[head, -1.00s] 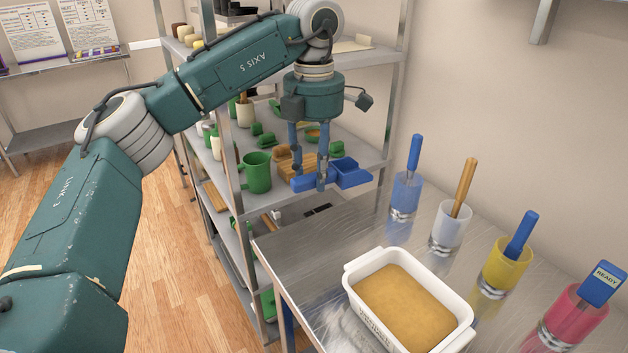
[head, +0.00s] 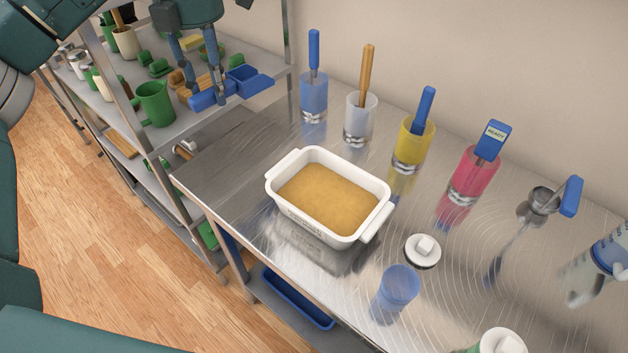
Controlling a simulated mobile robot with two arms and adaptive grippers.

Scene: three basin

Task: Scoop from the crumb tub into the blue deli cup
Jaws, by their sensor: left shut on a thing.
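The crumb tub is a white rectangular dish (head: 375,222) filled almost level with golden-brown crumbs (head: 328,197). It stands on the steel table. A translucent blue cup (head: 397,288), which looks like the blue deli cup, stands in front of it to the right. My left gripper (head: 207,93) is shut on the handle of a blue scoop (head: 247,83), up and left of the tub and well apart from it. The scoop appears in front of the shelf; its bowl looks empty. My right gripper is out of view.
Blue, clear, yellow and pink holders (head: 471,175) with upright tools line the wall side. A metal ladle (head: 540,203) is at right. The shelf rack (head: 262,97) holds a green mug (head: 155,103).

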